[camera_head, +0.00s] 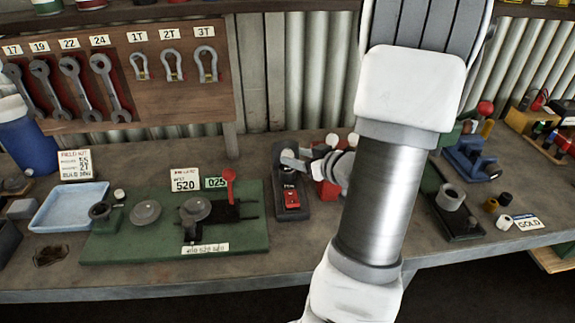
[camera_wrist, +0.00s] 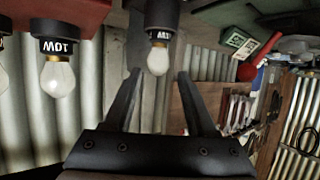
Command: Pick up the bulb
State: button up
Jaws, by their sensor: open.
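In the wrist view, a clear bulb (camera_wrist: 157,60) sits in a black labelled holder, glass end toward my gripper. My gripper (camera_wrist: 159,76) is open, its two fingertips on either side of the glass with gaps visible. A second bulb (camera_wrist: 57,76) sits to the left in a black holder marked 10W, its label upside down in the picture. Part of a third bulb shows at the left edge. In the head view, small white round tops (camera_head: 332,140) show by a red block (camera_head: 326,188); my arm hides much of this spot.
A green board (camera_head: 150,245) with metal parts and a red-knobbed lever (camera_head: 229,176) lies to the left. A dark stand with a red part (camera_head: 291,200) is close to the red block. A blue tray (camera_head: 50,222) is far left. Blue and dark fixtures stand at right.

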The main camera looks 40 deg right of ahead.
aim_at(291, 154)
jog(key=x, duration=0.5)
jog(key=shift+w+d, duration=0.15)
jog(key=shift+d, duration=0.05)
grip_shut()
